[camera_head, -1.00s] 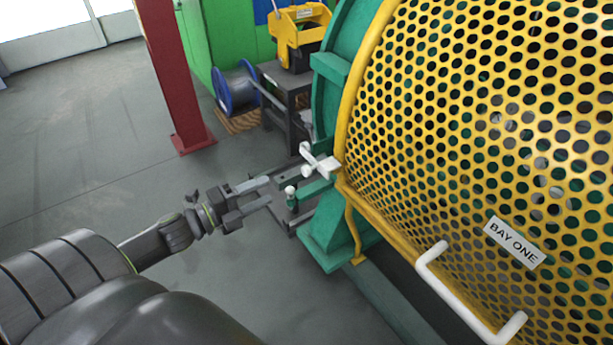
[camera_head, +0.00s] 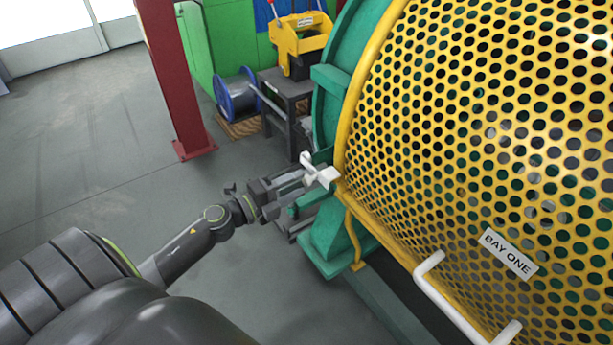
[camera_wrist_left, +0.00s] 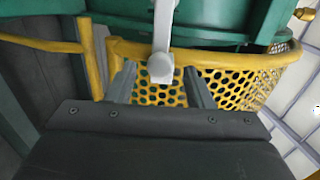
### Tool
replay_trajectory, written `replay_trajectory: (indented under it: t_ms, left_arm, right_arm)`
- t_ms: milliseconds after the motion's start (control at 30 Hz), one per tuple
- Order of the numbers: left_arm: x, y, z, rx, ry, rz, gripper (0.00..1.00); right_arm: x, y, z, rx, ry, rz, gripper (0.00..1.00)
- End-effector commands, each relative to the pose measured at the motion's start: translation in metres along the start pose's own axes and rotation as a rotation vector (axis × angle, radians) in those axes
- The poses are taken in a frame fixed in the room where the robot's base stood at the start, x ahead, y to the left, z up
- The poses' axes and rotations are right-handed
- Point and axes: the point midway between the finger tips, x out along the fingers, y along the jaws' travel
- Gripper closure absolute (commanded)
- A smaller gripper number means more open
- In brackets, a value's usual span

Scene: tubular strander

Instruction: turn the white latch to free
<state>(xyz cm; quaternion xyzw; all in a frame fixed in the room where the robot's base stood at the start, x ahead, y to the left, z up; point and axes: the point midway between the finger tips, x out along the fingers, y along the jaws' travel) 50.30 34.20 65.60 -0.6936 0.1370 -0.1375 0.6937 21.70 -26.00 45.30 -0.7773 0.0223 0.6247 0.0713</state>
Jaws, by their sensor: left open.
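The white latch (camera_head: 320,173) sits at the left edge of the yellow perforated guard, beside the green frame. In the left wrist view the latch (camera_wrist_left: 162,55) is a pale bar reaching down from the top to a blocky end. My left gripper (camera_head: 308,184) is open at the latch, its fingers pointing right. In the left wrist view the gripper's fingers (camera_wrist_left: 160,86) stand on either side of the latch's lower end. I cannot tell whether they touch it or how deep it lies between them. My right gripper is not in view.
The yellow guard (camera_head: 470,130) with a white handle (camera_head: 455,305) and a "BAY ONE" label (camera_head: 508,253) fills the right. A red column (camera_head: 175,80), a blue-flanged reel (camera_head: 237,92) and a dark stand (camera_head: 287,88) are behind. The floor at left is clear.

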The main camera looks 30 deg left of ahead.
Motion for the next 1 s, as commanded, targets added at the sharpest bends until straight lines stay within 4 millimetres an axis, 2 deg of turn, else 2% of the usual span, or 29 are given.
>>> replay_trajectory:
  t_ms: [100, 300, 667, 1000]
  left_arm:
    - [0.017, -0.002, -0.001, -0.002, 0.001, -0.002, 0.53]
    - [0.034, -0.001, 0.000, -0.001, 0.000, 0.000, 0.53]
    - [0.038, 0.000, -0.001, -0.001, 0.001, 0.002, 0.54]
    - [0.037, 0.000, -0.001, 0.000, 0.001, 0.001, 0.99]
  right_arm:
    - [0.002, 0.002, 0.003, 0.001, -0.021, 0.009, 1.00]
    - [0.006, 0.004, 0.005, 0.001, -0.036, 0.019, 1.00]
    - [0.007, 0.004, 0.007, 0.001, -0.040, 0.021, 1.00]
    - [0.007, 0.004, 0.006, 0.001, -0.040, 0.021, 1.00]
